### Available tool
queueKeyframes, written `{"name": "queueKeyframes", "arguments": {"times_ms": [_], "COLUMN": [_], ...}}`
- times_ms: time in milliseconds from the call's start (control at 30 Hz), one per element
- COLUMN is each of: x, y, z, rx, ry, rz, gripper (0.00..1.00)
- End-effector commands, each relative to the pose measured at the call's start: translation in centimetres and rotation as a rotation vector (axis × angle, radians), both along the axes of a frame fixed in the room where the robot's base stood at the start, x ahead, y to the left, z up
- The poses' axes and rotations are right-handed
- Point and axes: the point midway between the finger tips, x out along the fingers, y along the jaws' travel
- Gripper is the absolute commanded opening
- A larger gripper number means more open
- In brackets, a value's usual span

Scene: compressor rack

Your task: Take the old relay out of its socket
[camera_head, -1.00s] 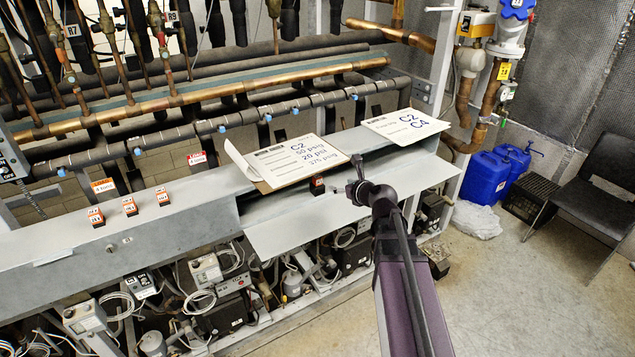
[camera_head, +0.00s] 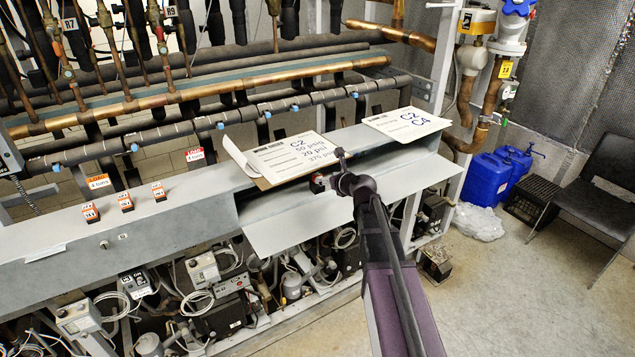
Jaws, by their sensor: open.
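The old relay (camera_head: 318,179) is a small dark block with an orange-red top. It stands on the grey ledge in front of the clipboard, and my gripper partly covers it. Its socket below is dark and mostly hidden. My gripper (camera_head: 329,169) is open, just above and to the right of the relay. One finger shows up against the clipboard and the other is low, close to the relay. Whether a finger touches it I cannot tell. Three similar orange-topped relays (camera_head: 90,212), (camera_head: 125,201), (camera_head: 159,191) stand on the rack's top at left.
A clipboard with papers (camera_head: 285,158) lies right behind the relay. A second sheet (camera_head: 405,124) lies further right. A grey sloping panel (camera_head: 300,222) is in front of the ledge. Copper and black pipes (camera_head: 200,95) run behind. Floor at right is clear before the chair (camera_head: 600,185).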

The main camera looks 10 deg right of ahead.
Motion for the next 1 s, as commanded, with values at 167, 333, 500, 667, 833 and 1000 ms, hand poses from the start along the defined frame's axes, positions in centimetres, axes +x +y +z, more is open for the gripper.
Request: {"name": "queueKeyframes", "arguments": {"times_ms": [167, 333, 500, 667, 833, 1000], "x": [0.0, 0.1, 1.2, 2.9, 4.3, 4.6], "y": [0.0, 0.0, 0.3, 0.8, 1.3, 1.5], "z": [0.0, -0.1, -0.6, -1.5, -2.0, -2.1], "rx": [0.0, 0.0, -0.001, 0.0, 0.0, 0.0], "ry": [0.0, 0.0, 0.0, 0.0, 0.0, 0.0], "rz": [0.0, 0.0, 0.0, 0.001, 0.001, 0.001], "gripper": [0.79, 0.79, 0.79, 0.79, 0.79, 0.79]}}
